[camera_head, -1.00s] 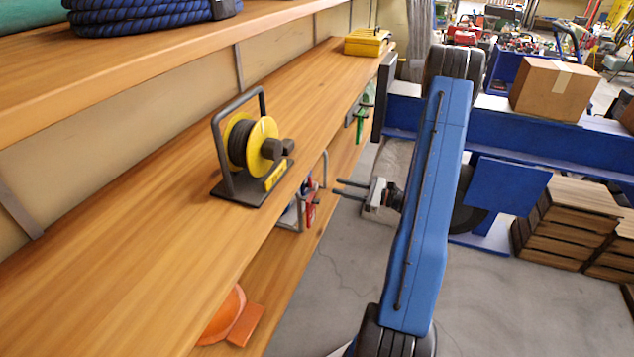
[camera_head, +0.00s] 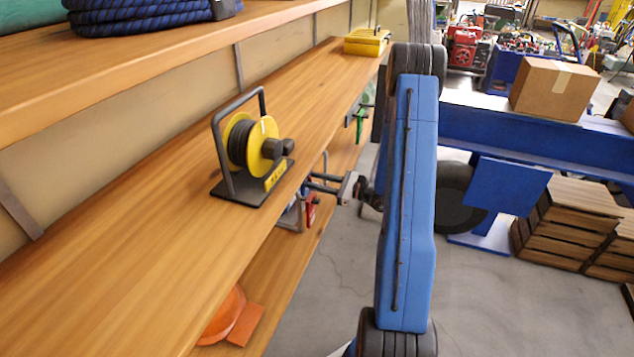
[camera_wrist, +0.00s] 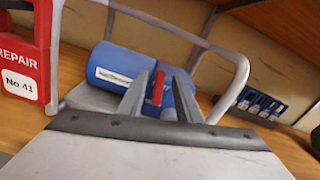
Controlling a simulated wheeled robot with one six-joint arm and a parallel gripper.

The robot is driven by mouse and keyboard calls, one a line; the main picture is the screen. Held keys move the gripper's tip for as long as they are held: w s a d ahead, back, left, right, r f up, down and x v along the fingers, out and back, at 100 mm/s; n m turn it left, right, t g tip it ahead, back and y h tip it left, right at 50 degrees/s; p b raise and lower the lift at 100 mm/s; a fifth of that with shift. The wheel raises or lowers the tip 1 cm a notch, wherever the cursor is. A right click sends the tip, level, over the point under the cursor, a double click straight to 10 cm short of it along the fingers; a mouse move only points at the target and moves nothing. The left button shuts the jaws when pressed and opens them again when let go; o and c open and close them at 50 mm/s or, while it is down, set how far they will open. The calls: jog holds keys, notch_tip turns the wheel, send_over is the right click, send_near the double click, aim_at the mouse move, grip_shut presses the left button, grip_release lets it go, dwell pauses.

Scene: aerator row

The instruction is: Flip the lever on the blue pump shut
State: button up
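The blue pump (camera_wrist: 120,70) shows in the wrist view, a blue cylinder with a white label inside a grey tube frame (camera_wrist: 190,35). A red lever (camera_wrist: 158,88) stands on it, roughly upright in the picture. My gripper (camera_wrist: 160,75) is open, with one fingertip on each side of the red lever in this view; I cannot tell whether they touch it. In the head view my gripper (camera_head: 308,183) reaches in at the edge of the shelving, beside the partly hidden frame on the lower shelf. The pump body is mostly hidden there.
Small blue items (camera_wrist: 260,103) stand at the right. Above, a yellow cable reel (camera_head: 262,145) stands on the wooden shelf (camera_head: 130,245). An orange object (camera_head: 225,315) lies on the lower shelf.

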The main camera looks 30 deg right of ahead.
grip_shut()
jog(key=shift+w+d+m, duration=0.15)
jog(key=shift+d+m, duration=0.05)
jog(key=shift+m, duration=0.5)
jog(key=shift+w+d+m, duration=0.1)
jog(key=shift+d+m, duration=0.1)
jog(key=shift+m, duration=0.5)
grip_release()
jog(key=v, duration=1.7)
jog(key=shift+s+d, duration=0.15)
jog(key=shift+d, duration=0.05)
